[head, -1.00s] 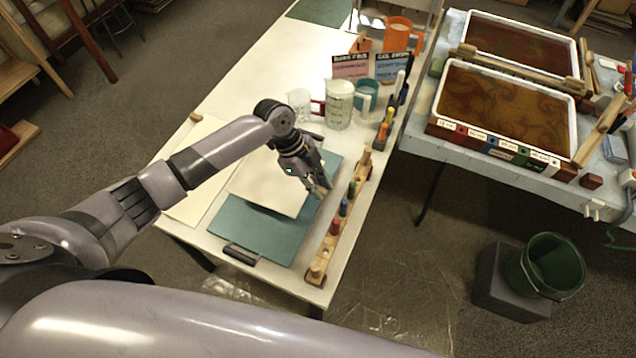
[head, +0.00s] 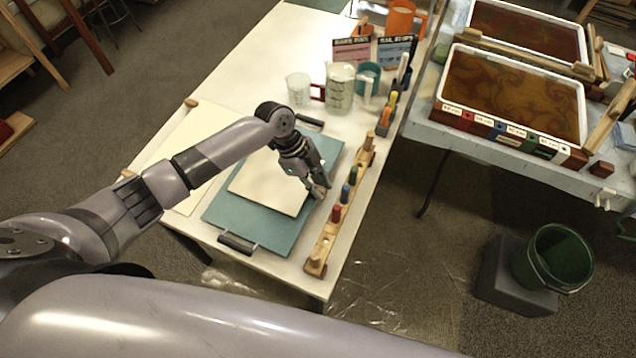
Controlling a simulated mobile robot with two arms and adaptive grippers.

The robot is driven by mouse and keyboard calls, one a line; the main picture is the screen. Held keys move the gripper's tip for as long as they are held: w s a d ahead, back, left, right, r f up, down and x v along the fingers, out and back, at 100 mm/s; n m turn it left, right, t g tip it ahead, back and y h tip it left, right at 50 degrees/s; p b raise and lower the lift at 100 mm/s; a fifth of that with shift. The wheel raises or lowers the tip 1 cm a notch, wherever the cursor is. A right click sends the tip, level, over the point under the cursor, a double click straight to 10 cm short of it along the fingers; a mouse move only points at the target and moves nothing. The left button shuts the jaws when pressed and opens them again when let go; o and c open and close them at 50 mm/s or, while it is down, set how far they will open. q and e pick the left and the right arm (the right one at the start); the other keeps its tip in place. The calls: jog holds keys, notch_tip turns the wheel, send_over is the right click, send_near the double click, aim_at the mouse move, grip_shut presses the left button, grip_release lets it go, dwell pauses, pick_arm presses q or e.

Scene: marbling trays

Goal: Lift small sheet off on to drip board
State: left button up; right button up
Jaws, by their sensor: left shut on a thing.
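The small cream sheet (head: 262,188) is over the teal board with black handles (head: 248,226), seemingly the drip board. It looks flat and roughly level, close to or on the board; I cannot tell whether all of it touches. My left gripper (head: 319,191) is at the sheet's right edge, shut on it. The fingers hide that part of the edge. My right gripper is out of view.
A wooden rack with coloured bottles (head: 335,214) stands just right of the board. Measuring jugs (head: 340,90) stand behind. Larger pale paper (head: 208,118) lies left. Marbling trays (head: 512,95) are on the right table, a green bucket (head: 553,258) below.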

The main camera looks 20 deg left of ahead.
pick_arm(q)
jog(key=o, duration=0.9)
jog(key=o, duration=0.4)
jog(key=shift+r, duration=0.1)
dwell(0.3)
jog(key=shift+p+v, duration=1.05)
jog(key=shift+v, duration=0.15)
jog(key=p+v, duration=0.4)
jog(key=v, duration=0.2)
jog(key=shift+d+r+p, duration=0.3)
jog(key=shift+d+r, duration=0.05)
